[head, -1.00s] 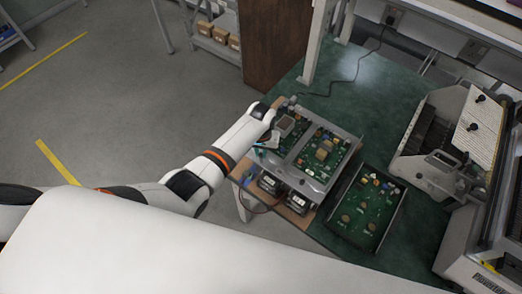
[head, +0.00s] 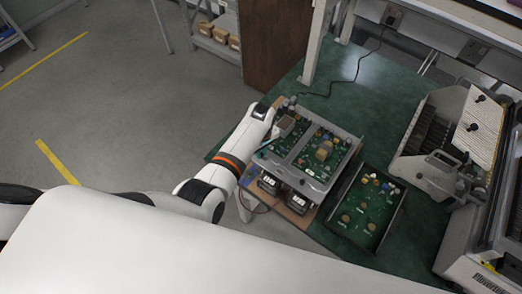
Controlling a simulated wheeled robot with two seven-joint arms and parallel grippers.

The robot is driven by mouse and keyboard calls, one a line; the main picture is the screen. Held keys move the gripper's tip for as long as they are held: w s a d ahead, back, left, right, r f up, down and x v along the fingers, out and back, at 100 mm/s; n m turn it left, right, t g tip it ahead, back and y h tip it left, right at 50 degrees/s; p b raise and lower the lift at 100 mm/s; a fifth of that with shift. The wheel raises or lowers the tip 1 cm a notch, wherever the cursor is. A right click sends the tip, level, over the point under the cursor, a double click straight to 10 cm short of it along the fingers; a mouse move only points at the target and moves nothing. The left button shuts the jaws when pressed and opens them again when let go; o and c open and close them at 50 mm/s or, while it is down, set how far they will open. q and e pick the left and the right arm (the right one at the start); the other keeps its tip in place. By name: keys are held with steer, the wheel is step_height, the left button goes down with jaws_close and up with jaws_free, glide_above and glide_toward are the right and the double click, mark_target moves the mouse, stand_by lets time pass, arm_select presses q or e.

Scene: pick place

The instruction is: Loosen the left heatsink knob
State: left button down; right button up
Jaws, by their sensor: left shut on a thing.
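An open metal chassis (head: 301,156) with green circuit boards lies on the bench. A small grey-brown block (head: 285,125), which looks like a heatsink, sits at its upper left corner. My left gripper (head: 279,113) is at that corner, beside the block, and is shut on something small. The thing in its jaws is most likely the left heatsink knob, but the wrist and the small scale hide it. Small dark upright parts (head: 291,102) stand just beyond the gripper. My right gripper is not in view.
A second open tray with a green board (head: 367,208) lies right of the chassis. Black modules (head: 285,189) sit at the chassis front. A grey machine (head: 440,168) stands at the right. The green bench top (head: 350,85) is clear behind the chassis, apart from a black cable.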

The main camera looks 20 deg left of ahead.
arm_select(q)
steer(key=shift+s+f+n, duration=0.1)
steer(key=shift+n, duration=0.3)
steer(key=c, duration=1.4)
jaws_free()
steer(key=shift+o, duration=0.2)
steer(key=shift+r, duration=0.4)
step_height(320, 180, up, 11)
steer(key=b, duration=0.1)
steer(key=shift+r+b, duration=0.15)
steer(key=shift+b, duration=0.15)
